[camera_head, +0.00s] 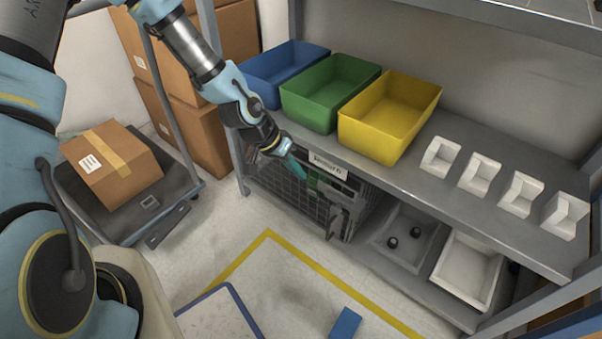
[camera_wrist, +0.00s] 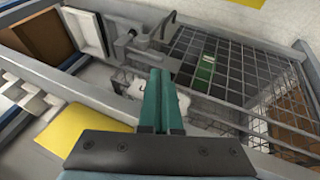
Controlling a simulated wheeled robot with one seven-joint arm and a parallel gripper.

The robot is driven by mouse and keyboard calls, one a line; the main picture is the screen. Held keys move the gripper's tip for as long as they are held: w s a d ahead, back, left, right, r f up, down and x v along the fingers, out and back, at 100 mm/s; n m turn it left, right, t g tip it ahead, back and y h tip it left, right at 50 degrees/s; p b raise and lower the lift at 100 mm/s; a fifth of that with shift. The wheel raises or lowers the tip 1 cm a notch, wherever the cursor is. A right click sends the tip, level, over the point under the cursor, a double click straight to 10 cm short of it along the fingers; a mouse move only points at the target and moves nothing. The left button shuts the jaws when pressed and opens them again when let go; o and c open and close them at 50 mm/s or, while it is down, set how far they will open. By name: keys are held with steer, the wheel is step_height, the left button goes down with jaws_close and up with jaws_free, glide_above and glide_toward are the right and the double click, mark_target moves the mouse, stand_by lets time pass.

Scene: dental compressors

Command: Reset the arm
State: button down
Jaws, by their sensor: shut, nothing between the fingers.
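My arm reaches from the upper left in the head view, bent down toward the front of the shelf. My gripper (camera_head: 301,172) is in front of the shelf edge, just above the wire cage (camera_head: 285,195), and its teal fingers point down. In the wrist view my gripper (camera_wrist: 160,75) shows its two teal fingers side by side and shut, with nothing between them. Beyond the fingers lies the wire mesh (camera_wrist: 235,65) of the cage, with a green piece (camera_wrist: 206,68) inside. I cannot tell whether the fingertips touch anything.
A blue bin (camera_head: 285,75), a green bin (camera_head: 310,108) and a yellow bin (camera_head: 370,142) stand on the upper shelf (camera_head: 420,190). Several white holders (camera_head: 480,172) stand to the right. A boxed parcel (camera_head: 112,165) is on a platform at left. Floor inside the yellow line (camera_head: 245,256) is partly free.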

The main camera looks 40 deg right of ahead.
stand_by(0.4)
steer(key=w+a+r+n+t+y, duration=0.25)
steer(key=w+a+r, duration=0.35)
steer(key=w+a, duration=0.55)
steer(key=s+a+r+n+t+y, duration=0.1)
steer(key=a+r+n, duration=0.55)
steer(key=a, duration=0.75)
steer(key=s+a+r+n+t+y, duration=0.15)
steer(key=a+r+n, duration=0.25)
steer(key=a+r, duration=0.8)
steer(key=w+p+v, duration=0.2)
steer(key=p+v, duration=0.7)
steer(key=p, duration=0.2)
steer(key=w+a+p+v, duration=0.1)
steer(key=w+p+v, duration=0.1)
steer(key=p+v, duration=0.7)
steer(key=shift+w+a+r+g+p, duration=0.15)
steer(key=shift+a+r+g+p, duration=0.2)
steer(key=shift+r+p, duration=0.5)
steer(key=shift+d+f, duration=0.1)
